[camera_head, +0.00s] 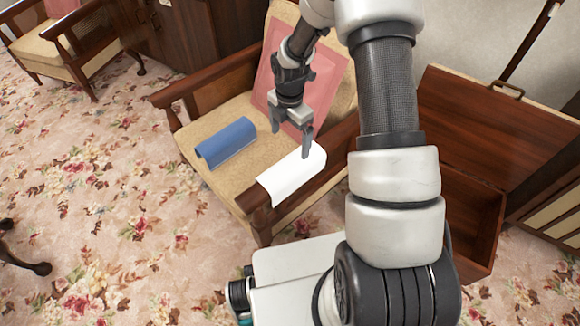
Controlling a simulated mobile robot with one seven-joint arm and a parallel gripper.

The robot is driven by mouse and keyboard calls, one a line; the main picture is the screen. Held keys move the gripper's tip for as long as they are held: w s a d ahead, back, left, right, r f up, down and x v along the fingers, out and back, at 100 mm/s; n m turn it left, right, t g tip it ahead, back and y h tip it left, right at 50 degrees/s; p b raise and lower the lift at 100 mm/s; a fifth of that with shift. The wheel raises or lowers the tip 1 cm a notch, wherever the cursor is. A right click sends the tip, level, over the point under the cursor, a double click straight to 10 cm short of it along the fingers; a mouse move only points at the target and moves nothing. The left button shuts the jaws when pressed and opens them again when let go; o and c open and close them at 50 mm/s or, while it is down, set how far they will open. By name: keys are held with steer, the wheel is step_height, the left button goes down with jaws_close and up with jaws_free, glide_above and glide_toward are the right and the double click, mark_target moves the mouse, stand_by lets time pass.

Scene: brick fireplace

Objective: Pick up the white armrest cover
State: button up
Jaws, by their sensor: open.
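The white armrest cover (290,176) lies draped over the near wooden armrest of the armchair in the middle of the head view. My gripper (294,143) points down with its fingers apart and nothing visible between them. It appears over or just behind the far edge of the white cover. One finger overlaps the cover in the picture, and I cannot tell whether it touches. My arm comes in from the right and hides the rear part of that armrest.
A blue cover (227,142) lies on the beige seat (203,103), left of the white one. A pink cushion (331,75) leans on the chair back. An open wooden box (471,215) stands at right. Another armchair (45,52) is at upper left.

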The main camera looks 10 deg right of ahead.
mark_target(290, 162)
step_height(290, 162, down, 12)
steer(key=b, duration=0.3)
steer(key=shift+s+r, duration=0.1)
steer(key=shift+r, duration=0.1)
steer(key=f, duration=0.1)
steer(key=f+b, duration=0.1)
steer(key=f, duration=0.2)
steer(key=shift+s+d+f+b, duration=0.15)
steer(key=shift+s+f+b, duration=0.15)
steer(key=shift+s+b, duration=0.1)
steer(key=shift+w+f, duration=0.1)
steer(key=shift+f, duration=0.25)
steer(key=shift+c, duration=0.5)
steer(key=c, duration=1.1)
